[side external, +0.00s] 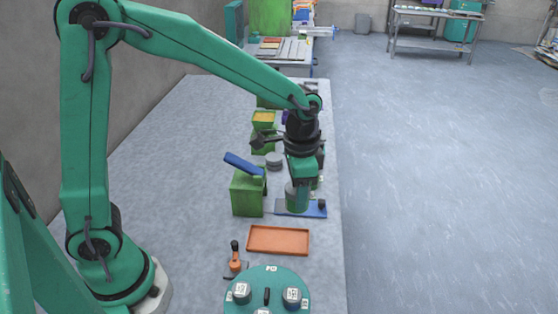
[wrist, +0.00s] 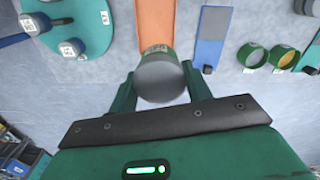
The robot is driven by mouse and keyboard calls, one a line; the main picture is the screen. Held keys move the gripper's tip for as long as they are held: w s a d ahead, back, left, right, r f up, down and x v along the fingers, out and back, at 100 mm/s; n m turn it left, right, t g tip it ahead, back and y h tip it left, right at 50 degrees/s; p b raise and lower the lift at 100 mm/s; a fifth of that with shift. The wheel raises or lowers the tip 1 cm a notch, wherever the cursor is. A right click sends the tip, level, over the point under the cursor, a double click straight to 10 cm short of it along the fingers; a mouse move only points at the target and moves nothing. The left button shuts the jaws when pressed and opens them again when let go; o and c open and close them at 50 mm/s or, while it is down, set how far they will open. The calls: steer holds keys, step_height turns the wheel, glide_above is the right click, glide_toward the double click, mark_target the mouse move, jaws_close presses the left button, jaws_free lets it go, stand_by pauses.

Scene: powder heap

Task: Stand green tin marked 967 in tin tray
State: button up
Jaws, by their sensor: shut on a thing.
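My gripper (side external: 298,186) points down over the far side of the orange tray and is shut on a tin. In the wrist view the tin (wrist: 159,78) shows a grey round top, a green side and a white label, between the two green fingers (wrist: 160,92). The label's number is too small to read. In the side view the tin (side external: 292,197) is partly hidden by the fingers, and I cannot tell its height above the bench. The orange tray (side external: 278,251) is shallow and empty in the side view; it also shows in the wrist view (wrist: 154,15), partly behind the tin.
A blue and grey board (side external: 313,209) with a dark knob lies beside the gripper. A green block (side external: 247,196) with a blue flap stands left. A teal turntable (side external: 267,279) carries labelled tins near the front. A small orange-handled tool (side external: 235,262) lies left of the tray.

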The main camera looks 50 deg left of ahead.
steer(key=shift+s+d, duration=0.1)
steer(key=shift+s+d+n, duration=0.3)
steer(key=shift+s, duration=0.05)
steer(key=s+d+n, duration=0.5)
steer(key=s+n, duration=0.1)
steer(key=s, duration=0.4)
steer(key=shift+s+d, duration=0.15)
steer(key=shift+d, duration=0.05)
steer(key=shift+a+f, duration=0.1)
steer(key=shift+f, duration=0.1)
steer(key=w+a+f, duration=0.4)
steer(key=w+a, duration=0.1)
steer(key=w+a+f, duration=0.3)
steer(key=shift+a, duration=0.25)
steer(key=shift+s+f, duration=0.1)
steer(key=shift+f, duration=1.85)
steer(key=shift+f, duration=0.15)
